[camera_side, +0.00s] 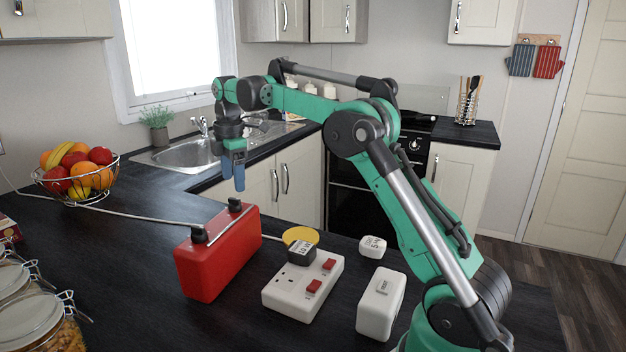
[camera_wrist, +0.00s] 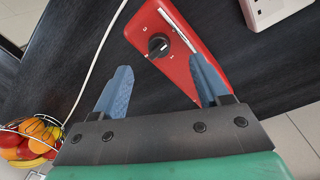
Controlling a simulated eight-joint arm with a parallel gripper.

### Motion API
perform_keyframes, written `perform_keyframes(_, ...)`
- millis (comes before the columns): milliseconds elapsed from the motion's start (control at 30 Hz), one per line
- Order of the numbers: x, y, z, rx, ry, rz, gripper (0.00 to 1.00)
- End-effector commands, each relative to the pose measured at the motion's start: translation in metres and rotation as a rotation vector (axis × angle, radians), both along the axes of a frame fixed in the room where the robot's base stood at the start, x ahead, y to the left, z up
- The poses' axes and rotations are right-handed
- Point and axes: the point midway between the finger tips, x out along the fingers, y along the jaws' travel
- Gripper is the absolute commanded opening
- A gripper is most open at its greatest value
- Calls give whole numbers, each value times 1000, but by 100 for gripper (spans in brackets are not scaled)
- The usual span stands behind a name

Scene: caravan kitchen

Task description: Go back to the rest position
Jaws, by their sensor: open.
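My gripper (camera_side: 234,168) is in the air above the far end of a red box (camera_side: 222,262) on the dark worktop. In the wrist view my gripper's blue fingers (camera_wrist: 160,92) are spread apart with nothing between them. The red box (camera_wrist: 175,40) lies beyond the fingers there, with a black knob on its face. In the side view two black fittings show on top of the red box. My gripper appears clear of the box.
A white double socket (camera_side: 303,283) with red switches has a dark block (camera_side: 301,250) on it and a yellow disc (camera_side: 300,235) behind. Two white pieces (camera_side: 372,246) (camera_side: 380,303) stand to the right. A fruit basket (camera_side: 76,181), cable (camera_side: 130,214) and jars (camera_side: 40,318) are at left.

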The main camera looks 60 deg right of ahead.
Motion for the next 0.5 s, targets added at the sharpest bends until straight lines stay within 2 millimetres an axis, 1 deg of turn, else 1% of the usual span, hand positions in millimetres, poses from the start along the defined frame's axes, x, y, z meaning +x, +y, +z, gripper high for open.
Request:
perform_keyframes(333,-1,2,3,-1,-4,-7,68)
perform_keyframes(433,-4,11,9,-3,-27,-48,68)
perform_keyframes(500,-10,22,16,-4,-60,-110,68)
